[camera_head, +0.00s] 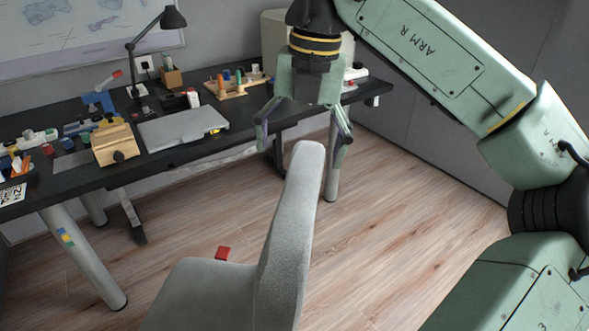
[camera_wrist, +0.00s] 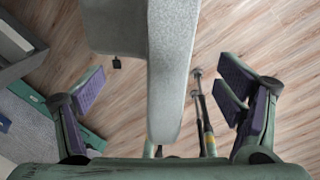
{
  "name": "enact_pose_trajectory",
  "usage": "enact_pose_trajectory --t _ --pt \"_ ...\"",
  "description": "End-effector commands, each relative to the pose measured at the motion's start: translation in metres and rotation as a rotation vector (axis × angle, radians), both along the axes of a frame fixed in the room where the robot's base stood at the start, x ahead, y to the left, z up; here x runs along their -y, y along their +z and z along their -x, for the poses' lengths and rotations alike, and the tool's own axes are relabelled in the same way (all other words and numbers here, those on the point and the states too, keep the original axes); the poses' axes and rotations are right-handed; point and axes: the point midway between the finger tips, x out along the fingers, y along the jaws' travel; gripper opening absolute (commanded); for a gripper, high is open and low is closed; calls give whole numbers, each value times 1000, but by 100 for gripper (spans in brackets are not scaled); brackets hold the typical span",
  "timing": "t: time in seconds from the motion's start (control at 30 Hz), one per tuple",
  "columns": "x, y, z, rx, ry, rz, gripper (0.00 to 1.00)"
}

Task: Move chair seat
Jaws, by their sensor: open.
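The grey chair has an upright backrest (camera_head: 297,220) and a seat (camera_head: 198,295) to its left, low in the head view. In the head view my gripper (camera_head: 303,137) is above the top edge of the backrest, fingers pointing down and spread apart. In the wrist view the backrest (camera_wrist: 172,65) runs between the two open fingers (camera_wrist: 165,90), with a gap on each side. The seat (camera_wrist: 112,25) shows at the top left of that view. I cannot tell how far the fingertips reach down past the backrest's top.
A black desk (camera_head: 180,158) stands behind and left, holding a closed laptop (camera_head: 183,129), a lamp (camera_head: 172,18), a wooden box (camera_head: 115,144) and small items. A small red piece (camera_head: 222,253) shows at the seat's edge. Wooden floor (camera_head: 400,230) is clear right of the chair.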

Motion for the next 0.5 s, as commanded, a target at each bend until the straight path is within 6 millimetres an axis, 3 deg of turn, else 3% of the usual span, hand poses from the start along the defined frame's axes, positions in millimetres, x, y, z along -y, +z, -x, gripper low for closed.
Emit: enact_pose_trajectory --t 0.17,0.5 --pt "12 -7 -1 -4 -39 33 86" --pt "5 -67 -1 -5 -32 28 86"
